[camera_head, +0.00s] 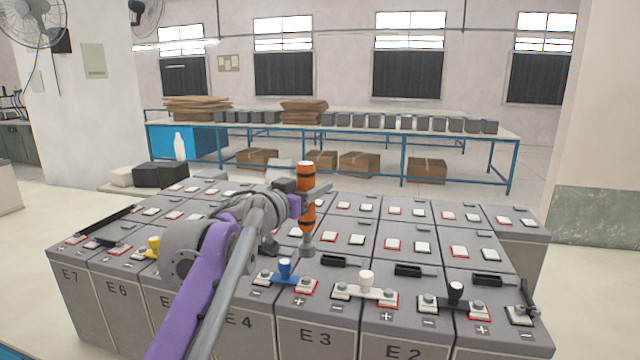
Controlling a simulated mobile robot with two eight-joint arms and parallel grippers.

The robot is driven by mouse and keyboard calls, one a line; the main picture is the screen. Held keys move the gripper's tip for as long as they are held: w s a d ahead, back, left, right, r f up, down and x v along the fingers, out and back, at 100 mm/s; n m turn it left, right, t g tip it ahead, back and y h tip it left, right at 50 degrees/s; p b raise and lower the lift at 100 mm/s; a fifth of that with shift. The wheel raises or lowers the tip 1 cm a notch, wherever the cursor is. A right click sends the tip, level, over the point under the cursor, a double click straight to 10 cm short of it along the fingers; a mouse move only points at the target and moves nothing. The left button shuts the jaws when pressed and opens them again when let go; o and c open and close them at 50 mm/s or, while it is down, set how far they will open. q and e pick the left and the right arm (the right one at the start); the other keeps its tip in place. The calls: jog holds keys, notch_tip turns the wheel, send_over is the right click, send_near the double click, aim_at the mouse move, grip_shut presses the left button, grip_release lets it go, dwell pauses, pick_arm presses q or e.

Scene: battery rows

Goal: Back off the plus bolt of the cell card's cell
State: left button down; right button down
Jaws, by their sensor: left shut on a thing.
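My left gripper (308,192) is shut on an orange, black-banded driver (306,215). It holds the driver upright above the battery rows, with the grey socket end (307,246) pointing down. In the picture the socket end shows just above the right end of the blue link; I cannot tell its exact height. The front cells are marked E7 to E2, with E3 (316,338) near the middle. No cell card can be made out. My right gripper is not in view.
A yellow-knobbed link (152,247) stands at left. Black handles lie on several cells. A blue-framed bench (480,133) stands behind. My arm hides part of the cells.

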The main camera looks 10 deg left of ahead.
aim_at(312, 214)
pick_arm(q)
jog(key=shift+s+a+r, duration=0.1)
jog(key=shift+s+a, duration=0.05)
jog(key=shift+s, duration=0.2)
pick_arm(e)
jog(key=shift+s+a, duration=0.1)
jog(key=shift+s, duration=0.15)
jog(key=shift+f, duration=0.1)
